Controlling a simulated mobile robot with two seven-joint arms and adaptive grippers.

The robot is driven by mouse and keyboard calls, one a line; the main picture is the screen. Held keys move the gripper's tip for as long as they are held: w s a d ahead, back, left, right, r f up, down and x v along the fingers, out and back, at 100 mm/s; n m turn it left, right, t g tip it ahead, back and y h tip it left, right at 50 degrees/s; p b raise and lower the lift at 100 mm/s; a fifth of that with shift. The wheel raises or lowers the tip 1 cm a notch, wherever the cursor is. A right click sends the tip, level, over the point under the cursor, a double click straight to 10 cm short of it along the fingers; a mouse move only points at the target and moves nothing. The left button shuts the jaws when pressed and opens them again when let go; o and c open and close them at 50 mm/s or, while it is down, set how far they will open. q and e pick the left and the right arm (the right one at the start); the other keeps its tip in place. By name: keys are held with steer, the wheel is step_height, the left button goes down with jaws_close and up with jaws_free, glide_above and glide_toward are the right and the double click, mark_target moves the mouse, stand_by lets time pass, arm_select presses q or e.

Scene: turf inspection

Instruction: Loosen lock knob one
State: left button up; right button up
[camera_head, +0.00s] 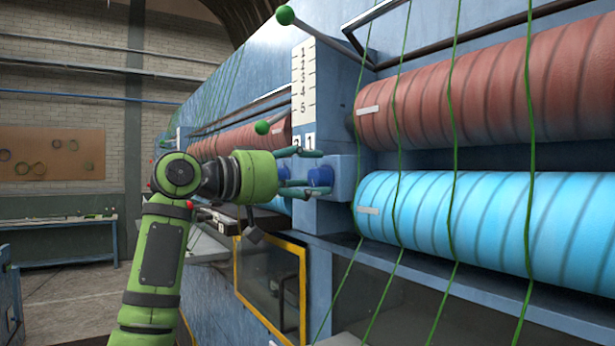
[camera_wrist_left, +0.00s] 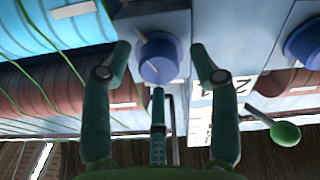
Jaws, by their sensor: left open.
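Lock knob one (camera_head: 320,176) is a blue round knob on a blue block, below the label 1 (camera_head: 310,141). It also shows in the left wrist view (camera_wrist_left: 158,62), with a pale bar across its face. My left gripper (camera_head: 317,172) is open, one finger above the knob and one below it. In the left wrist view the knob sits between the spread fingertips (camera_wrist_left: 160,50), with gaps on both sides. Whether the fingers reach around its rim is hard to tell. A second blue knob (camera_wrist_left: 303,42) is outside the fingers. My right gripper is not in view.
Red (camera_head: 440,95) and light blue (camera_head: 460,215) turf rolls with green strands are to the right. A green-ball lever (camera_head: 262,127) sticks out just above my left gripper, and another (camera_head: 285,15) is higher up. A yellow-framed window (camera_head: 270,280) is below.

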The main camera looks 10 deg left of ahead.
arm_select(q)
steer(key=v, duration=1.2)
